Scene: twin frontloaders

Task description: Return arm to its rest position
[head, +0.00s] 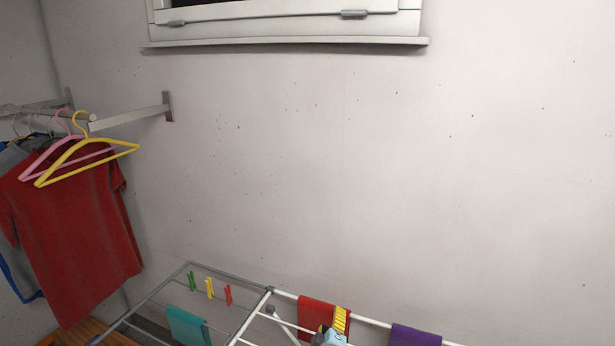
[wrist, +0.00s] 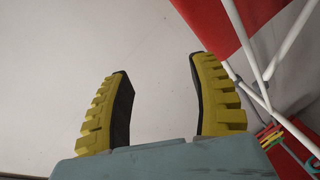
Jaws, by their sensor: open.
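My gripper (wrist: 158,66) shows in the wrist view with two yellow ridged fingers with dark inner pads. The fingers stand wide apart with nothing between them, and a pale wall or floor surface shows behind. In the head view my gripper (head: 342,318) is at the bottom edge, right of centre. A yellow finger and a pale blue part show there, in front of a red cloth (head: 316,312) on the drying rack (head: 372,322). Most of my arm is out of the head view.
Green, yellow and red pegs (head: 209,288) hang on the rack, near a teal cloth (head: 188,326); a purple cloth (head: 415,336) hangs at right. A red shirt (head: 75,225) and hangers (head: 88,150) are at left. A window (head: 285,25) is above. The wall between is bare.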

